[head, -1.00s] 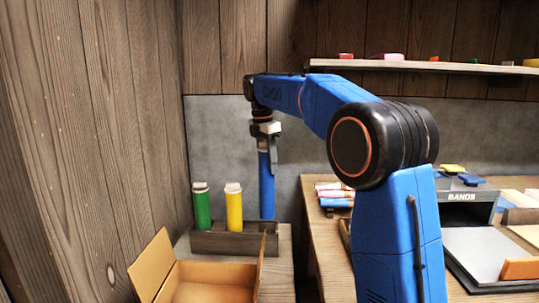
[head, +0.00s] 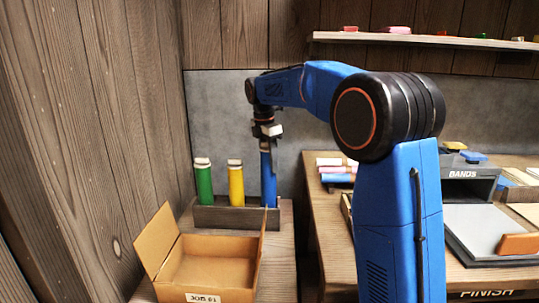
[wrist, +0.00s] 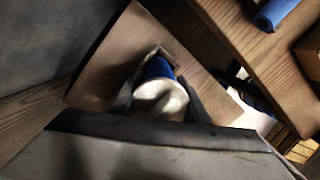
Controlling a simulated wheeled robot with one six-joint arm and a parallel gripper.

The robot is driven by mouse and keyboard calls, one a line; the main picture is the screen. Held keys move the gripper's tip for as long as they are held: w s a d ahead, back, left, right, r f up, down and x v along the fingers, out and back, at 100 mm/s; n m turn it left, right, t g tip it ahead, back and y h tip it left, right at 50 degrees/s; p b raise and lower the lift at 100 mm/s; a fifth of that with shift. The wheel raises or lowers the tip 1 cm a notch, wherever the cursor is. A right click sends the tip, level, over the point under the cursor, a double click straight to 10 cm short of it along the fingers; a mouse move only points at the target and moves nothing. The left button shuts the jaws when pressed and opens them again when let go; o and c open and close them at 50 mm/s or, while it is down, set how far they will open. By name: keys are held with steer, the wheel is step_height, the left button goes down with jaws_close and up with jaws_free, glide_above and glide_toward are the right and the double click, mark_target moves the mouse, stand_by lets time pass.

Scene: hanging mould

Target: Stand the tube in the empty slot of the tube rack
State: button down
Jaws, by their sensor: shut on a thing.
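The blue tube (head: 268,182) is upright at the right end of the wooden tube rack (head: 222,219). Its lower end is hidden by the rack's front and looks to be in the right slot. My gripper (head: 268,148) is shut on the tube's top end from above. In the wrist view, my gripper (wrist: 158,98) has a finger on each side of the tube's pale cap (wrist: 162,101). Past the cap, the blue body meets a dark slot opening in the rack (wrist: 105,65). A green tube (head: 203,182) and a yellow tube (head: 236,186) stand in the rack's other slots.
An open cardboard box (head: 210,265) stands in front of the rack. A wooden wall is close on the left. A workbench (head: 335,240) with rolled tubes (head: 336,170) and a BANDS box (head: 468,180) is to the right, across a gap.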

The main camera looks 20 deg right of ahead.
mark_target(270, 180)
steer(key=shift+f, duration=3.3)
stand_by(0.6)
steer(key=shift+s+f, duration=0.1)
steer(key=shift+f, duration=0.35)
stand_by(0.4)
